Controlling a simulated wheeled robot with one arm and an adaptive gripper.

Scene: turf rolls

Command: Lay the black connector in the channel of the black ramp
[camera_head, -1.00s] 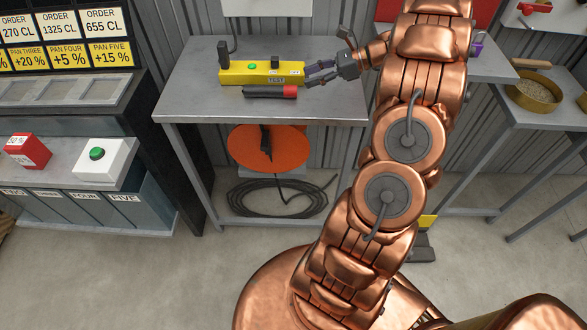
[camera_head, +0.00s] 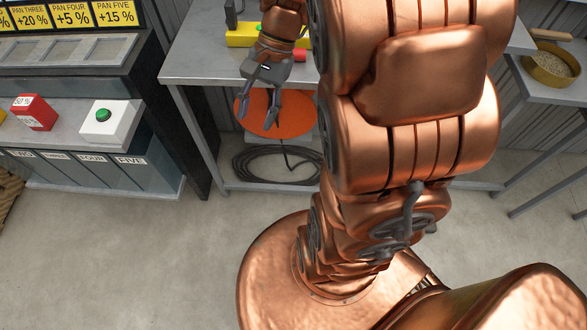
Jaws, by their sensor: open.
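My gripper (camera_head: 257,122) is open and points down, with nothing seen between its fingers. In the picture it overlaps the front edge of the grey metal table (camera_head: 200,62) and the orange disc below. I cannot make out the black connector or the black ramp with its channel for certain. A dark upright piece (camera_head: 231,16) stands at the table's back left; I cannot tell what it is. My arm hides the right part of the table.
A yellow box (camera_head: 240,36) and a red-ended tool (camera_head: 299,55) are partly hidden behind my wrist. An orange disc (camera_head: 245,116) and coiled black cable (camera_head: 245,168) lie under the table. A counter with a green-button box (camera_head: 108,121) stands left. The floor in front is clear.

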